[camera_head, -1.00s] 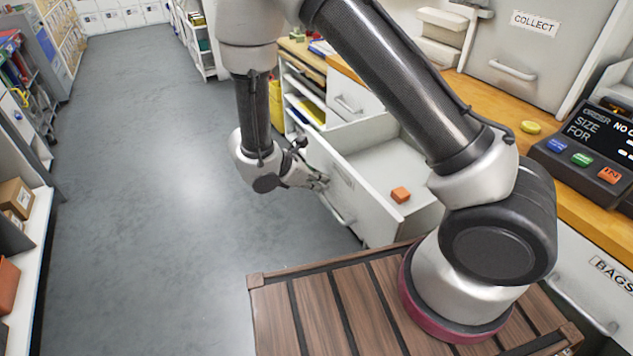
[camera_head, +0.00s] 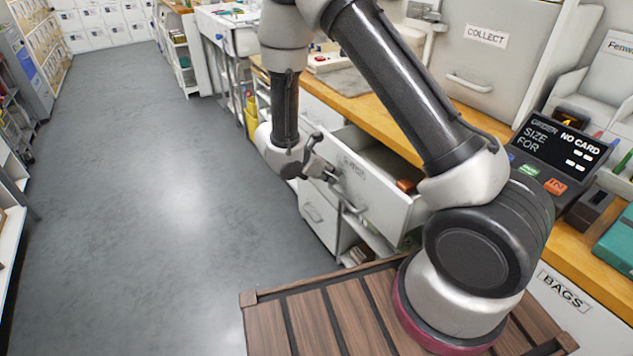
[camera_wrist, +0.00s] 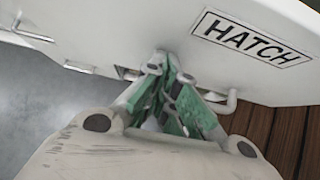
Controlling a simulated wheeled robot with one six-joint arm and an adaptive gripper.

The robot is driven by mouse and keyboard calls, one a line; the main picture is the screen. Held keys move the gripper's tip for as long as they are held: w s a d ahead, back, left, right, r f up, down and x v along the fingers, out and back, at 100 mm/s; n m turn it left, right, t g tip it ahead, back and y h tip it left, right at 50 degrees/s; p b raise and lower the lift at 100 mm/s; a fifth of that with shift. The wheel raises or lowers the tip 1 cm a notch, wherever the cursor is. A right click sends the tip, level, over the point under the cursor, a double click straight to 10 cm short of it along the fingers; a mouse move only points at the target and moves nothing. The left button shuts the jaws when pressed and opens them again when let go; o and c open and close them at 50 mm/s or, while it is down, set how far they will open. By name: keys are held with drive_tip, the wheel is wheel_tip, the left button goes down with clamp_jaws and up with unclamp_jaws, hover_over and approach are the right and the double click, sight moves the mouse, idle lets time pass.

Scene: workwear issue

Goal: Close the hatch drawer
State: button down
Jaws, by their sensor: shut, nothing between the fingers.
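The hatch drawer (camera_head: 375,190) is a white drawer standing partly open from the counter, with an orange block (camera_head: 406,186) inside. In the wrist view its front bears the label HATCH (camera_wrist: 250,38). Its bar handle (camera_wrist: 232,101) runs across the front and passes partly behind my fingers. My gripper (camera_head: 333,174) is at the left part of the drawer front in the head view. In the wrist view my gripper (camera_wrist: 162,65) is shut and empty, with green pads, its tips close to the front near the handle. Whether they touch it I cannot tell.
A wooden counter (camera_head: 385,125) runs above the drawers, with an order terminal (camera_head: 560,150) at the right. A COLLECT hatch panel (camera_head: 485,60) stands behind it. Another drawer, BAGS (camera_head: 560,290), is at the lower right. The grey floor (camera_head: 150,220) to the left is clear.

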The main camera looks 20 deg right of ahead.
drive_tip(key=w+d, duration=0.1)
drive_tip(key=d, duration=0.2)
drive_tip(key=w+d, duration=0.1)
drive_tip(key=d, duration=0.3)
drive_tip(key=w+d, duration=0.1)
drive_tip(key=d, duration=0.3)
drive_tip(key=shift+d, duration=0.25)
